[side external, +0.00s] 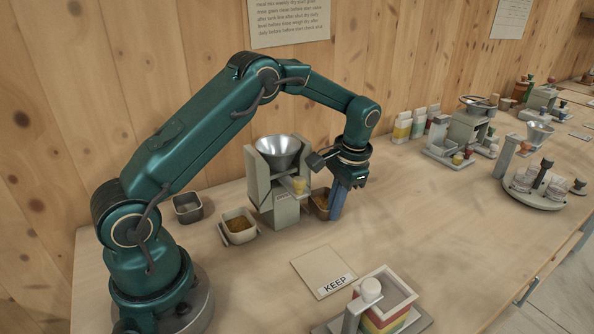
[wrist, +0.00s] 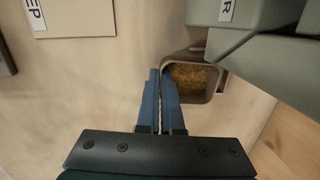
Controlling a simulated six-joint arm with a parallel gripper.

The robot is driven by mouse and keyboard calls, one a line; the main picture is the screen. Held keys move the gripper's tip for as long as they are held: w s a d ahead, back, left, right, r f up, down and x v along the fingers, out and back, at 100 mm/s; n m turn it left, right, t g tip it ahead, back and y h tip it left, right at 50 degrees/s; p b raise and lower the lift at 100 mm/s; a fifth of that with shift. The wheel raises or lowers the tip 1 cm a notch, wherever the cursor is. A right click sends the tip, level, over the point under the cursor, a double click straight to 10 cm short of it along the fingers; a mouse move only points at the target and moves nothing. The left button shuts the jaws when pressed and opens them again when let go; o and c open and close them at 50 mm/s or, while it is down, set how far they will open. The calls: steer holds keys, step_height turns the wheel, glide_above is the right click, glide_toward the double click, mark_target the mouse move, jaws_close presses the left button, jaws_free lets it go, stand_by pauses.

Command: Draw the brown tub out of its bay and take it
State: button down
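The brown tub (side external: 318,203) stands against the right side of the grey mixer (side external: 277,185) and holds golden-brown feed. In the wrist view the tub (wrist: 213,90) sits beside the mixer's grey housing (wrist: 250,48), which overhangs its upper right part. My gripper (side external: 335,214) points down at the tub's outer side. In the wrist view its blue fingers (wrist: 160,74) are close together at the tub's left wall, one outside and one over the inside, with the wall pinched between them. The lower end of the wall is hidden by the fingers.
A flat KEEP card (side external: 318,268) lies on open table in front. A white tub of feed (side external: 239,225) and a dark empty tub (side external: 188,208) stand left of the mixer. A striped container (side external: 385,305) stands at the front. Cartons (side external: 410,125) stand behind right.

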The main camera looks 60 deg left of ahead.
mark_target(350, 242)
steer(key=shift+s+d, duration=0.1)
steer(key=shift+d, duration=3.45)
steer(key=c, duration=1)
jaws_free()
steer(key=shift+w+d+r, duration=0.15)
steer(key=shift+d+r, duration=0.05)
steer(key=shift+r, duration=1.1)
steer(key=shift+w+d+r, duration=0.1)
steer(key=shift+d+r, duration=0.05)
steer(key=shift+r, duration=1.1)
